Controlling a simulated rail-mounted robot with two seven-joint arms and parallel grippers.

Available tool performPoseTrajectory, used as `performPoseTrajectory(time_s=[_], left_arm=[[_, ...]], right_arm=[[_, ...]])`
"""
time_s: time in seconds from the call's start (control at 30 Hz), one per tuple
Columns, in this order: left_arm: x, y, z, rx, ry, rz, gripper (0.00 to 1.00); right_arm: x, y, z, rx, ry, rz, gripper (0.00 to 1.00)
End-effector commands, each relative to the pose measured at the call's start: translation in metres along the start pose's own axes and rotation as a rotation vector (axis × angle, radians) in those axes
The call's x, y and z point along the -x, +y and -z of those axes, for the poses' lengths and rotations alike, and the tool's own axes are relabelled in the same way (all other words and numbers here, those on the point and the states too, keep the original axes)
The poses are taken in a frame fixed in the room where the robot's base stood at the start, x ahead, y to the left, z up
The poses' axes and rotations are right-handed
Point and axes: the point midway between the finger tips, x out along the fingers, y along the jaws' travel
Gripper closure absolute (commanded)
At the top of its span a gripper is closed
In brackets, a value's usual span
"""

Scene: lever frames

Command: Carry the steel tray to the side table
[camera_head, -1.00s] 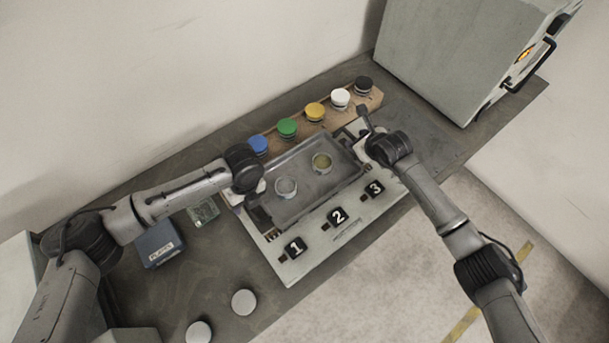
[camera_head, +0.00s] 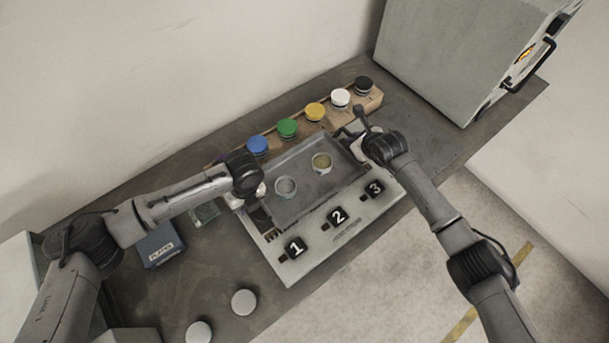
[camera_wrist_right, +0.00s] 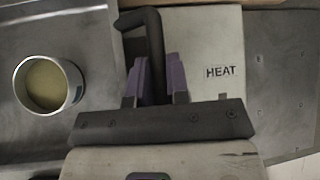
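The steel tray (camera_head: 312,186) is a shallow grey pan above the numbered panel, and its right part shows in the right wrist view (camera_wrist_right: 95,85). It carries two small cups, one with grey contents (camera_head: 285,187) and one with yellowish contents (camera_head: 322,162). My right gripper (camera_head: 358,145) is at the tray's right end; in the right wrist view its purple-padded fingers (camera_wrist_right: 156,82) close on the black tray handle (camera_wrist_right: 154,40). My left gripper (camera_head: 245,203) is at the left end, its fingertips mostly hidden; that end is raised with it. No side table is clearly identifiable.
The pale panel (camera_head: 300,268) with black tags 1, 2 and 3 lies below. Behind stands a wooden rack (camera_head: 368,101) with several coloured-lid jars. A large grey cabinet (camera_head: 440,55) is at the back right. A blue box (camera_head: 160,245) and white discs (camera_head: 243,302) lie left.

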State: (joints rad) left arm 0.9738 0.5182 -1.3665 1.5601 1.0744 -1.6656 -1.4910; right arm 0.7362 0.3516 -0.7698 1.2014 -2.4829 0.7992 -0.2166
Motion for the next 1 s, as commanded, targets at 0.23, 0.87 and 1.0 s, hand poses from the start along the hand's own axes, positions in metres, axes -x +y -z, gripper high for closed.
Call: performPoseTrajectory(time_s=[0.23,0.87,1.0], left_arm=[[0.0,0.0,0.0,0.0,0.0,0.0,1.0],[0.006,0.001,-0.001,0.0,-0.001,0.0,1.0],[0.013,0.003,0.0,0.0,-0.001,0.0,1.0]], right_arm=[[0.0,0.0,0.0,0.0,0.0,0.001,1.0],[0.004,-0.002,-0.004,0.0,-0.002,0.002,1.0],[0.009,-0.004,-0.009,0.0,-0.002,0.002,1.0]])
